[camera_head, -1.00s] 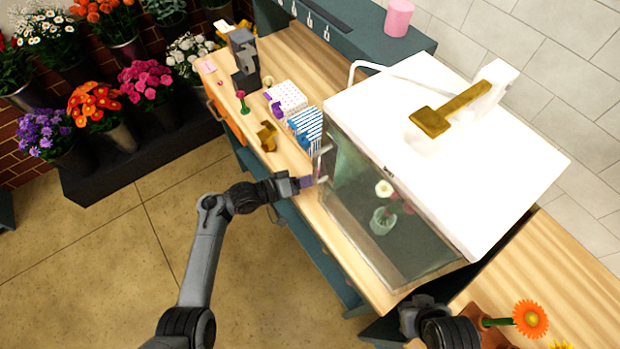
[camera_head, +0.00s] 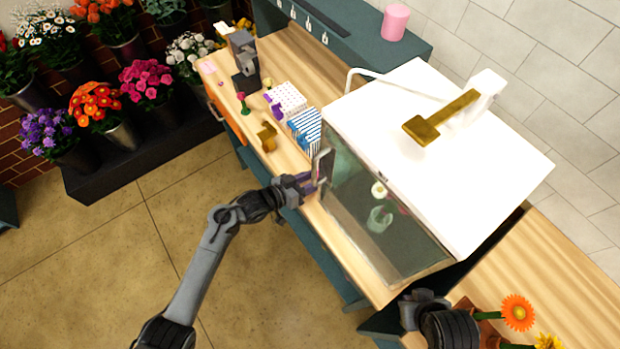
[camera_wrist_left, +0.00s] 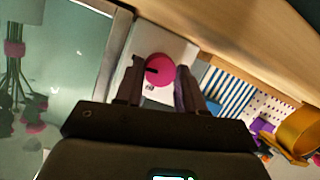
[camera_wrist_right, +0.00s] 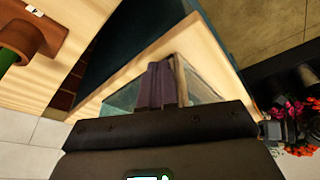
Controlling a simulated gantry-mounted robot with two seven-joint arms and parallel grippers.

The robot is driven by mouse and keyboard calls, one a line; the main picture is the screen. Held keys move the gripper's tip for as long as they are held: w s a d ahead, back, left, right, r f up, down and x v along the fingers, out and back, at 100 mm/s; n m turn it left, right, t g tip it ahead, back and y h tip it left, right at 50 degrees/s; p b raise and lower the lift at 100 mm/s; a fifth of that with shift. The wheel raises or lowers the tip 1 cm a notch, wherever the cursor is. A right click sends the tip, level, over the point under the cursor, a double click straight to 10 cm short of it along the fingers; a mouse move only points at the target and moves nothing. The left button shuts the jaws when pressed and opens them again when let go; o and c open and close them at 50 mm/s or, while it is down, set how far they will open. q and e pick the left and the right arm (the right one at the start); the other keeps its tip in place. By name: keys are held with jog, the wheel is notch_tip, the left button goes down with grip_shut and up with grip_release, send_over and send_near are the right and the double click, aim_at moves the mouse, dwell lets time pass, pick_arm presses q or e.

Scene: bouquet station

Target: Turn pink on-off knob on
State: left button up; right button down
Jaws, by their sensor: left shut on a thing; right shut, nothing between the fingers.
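The pink knob (camera_wrist_left: 159,70) is round, with a dark pointer mark, on a white panel (camera_wrist_left: 178,42) at the side of the glass-fronted cabinet (camera_head: 375,215). Small lettering under the knob is too small to read. My left gripper (camera_wrist_left: 160,76) has one finger on each side of the knob and is shut on it. In the head view my left gripper (camera_head: 312,183) is at the cabinet's front left corner, and the knob is hidden there. My right gripper (camera_wrist_right: 166,78) is shut and empty, low in front of the cabinet's right end; its arm (camera_head: 425,310) shows in the head view.
A blue-striped box (camera_head: 305,130), a dotted box (camera_head: 287,100) and a gold tape-like holder (camera_head: 266,137) stand left of the cabinet. A vase (camera_head: 380,218) with flowers is behind the glass. Orange and yellow flowers (camera_head: 517,313) lie on the right bench. The floor in front is clear.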

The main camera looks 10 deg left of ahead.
pick_arm(q)
jog(key=shift+m, duration=0.4)
pick_arm(e)
jog(key=shift+a+r, duration=0.1)
jog(key=shift+a, duration=0.05)
pick_arm(q)
jog(key=o, duration=1)
jog(key=shift+o, duration=0.2)
jog(key=shift+r, duration=0.15)
pick_arm(e)
jog(key=shift+r, duration=0.15)
